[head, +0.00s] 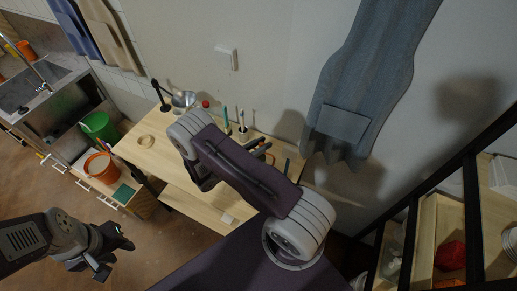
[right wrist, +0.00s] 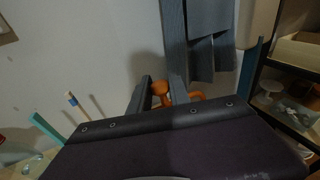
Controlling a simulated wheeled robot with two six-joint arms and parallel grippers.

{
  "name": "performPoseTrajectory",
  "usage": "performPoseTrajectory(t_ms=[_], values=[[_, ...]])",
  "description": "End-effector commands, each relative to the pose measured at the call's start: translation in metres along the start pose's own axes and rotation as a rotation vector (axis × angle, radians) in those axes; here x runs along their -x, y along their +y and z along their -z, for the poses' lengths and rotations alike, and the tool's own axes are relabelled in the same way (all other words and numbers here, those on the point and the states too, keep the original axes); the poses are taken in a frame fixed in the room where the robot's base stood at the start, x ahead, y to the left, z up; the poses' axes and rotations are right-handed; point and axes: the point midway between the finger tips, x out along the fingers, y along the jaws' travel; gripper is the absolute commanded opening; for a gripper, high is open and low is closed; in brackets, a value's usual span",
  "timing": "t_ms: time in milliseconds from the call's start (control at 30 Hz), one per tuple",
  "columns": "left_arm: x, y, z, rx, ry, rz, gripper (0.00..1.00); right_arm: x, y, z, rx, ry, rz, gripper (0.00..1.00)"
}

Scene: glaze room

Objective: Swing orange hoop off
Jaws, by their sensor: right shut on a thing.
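The orange hoop (right wrist: 197,96) shows in the right wrist view, partly hidden by the fingers of my right gripper (right wrist: 162,92). An orange knob-like part (right wrist: 160,88) sits between the two fingertips, and the gripper is shut on it. A curved orange piece shows just right of the right finger. In the head view my right arm covers the hoop and the right gripper. My left gripper (head: 115,257) hangs over the floor at the lower left, open and empty, away from the table.
A wooden table (head: 150,160) against the wall bears upright tools (head: 241,118), a black stand (head: 161,95) and a tan ring (head: 146,141). A blue-grey apron (head: 355,85) hangs on the wall. A black-framed shelf (head: 470,205) stands right. Orange (head: 102,168) and green (head: 98,125) buckets stand left.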

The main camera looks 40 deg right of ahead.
Motion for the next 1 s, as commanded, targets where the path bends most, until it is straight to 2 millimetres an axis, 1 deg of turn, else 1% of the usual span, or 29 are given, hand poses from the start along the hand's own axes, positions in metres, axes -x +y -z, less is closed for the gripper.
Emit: performPoseTrajectory(t_ms=[200,500,700,1000], values=[[0.005,0.000,0.001,0.000,0.000,0.000,0.36,-0.020,0.008,0.006,0.071,0.199,0.003,0.00],[0.011,0.000,0.001,0.000,0.000,0.000,0.36,-0.040,0.017,0.024,0.164,0.423,0.001,0.00],[0.013,0.000,0.001,0.000,0.000,0.000,0.36,-0.048,0.020,0.034,0.209,0.527,0.000,0.00],[0.014,0.000,0.002,0.000,0.000,0.000,0.36,-0.052,0.022,0.042,0.243,0.604,-0.002,0.00]])
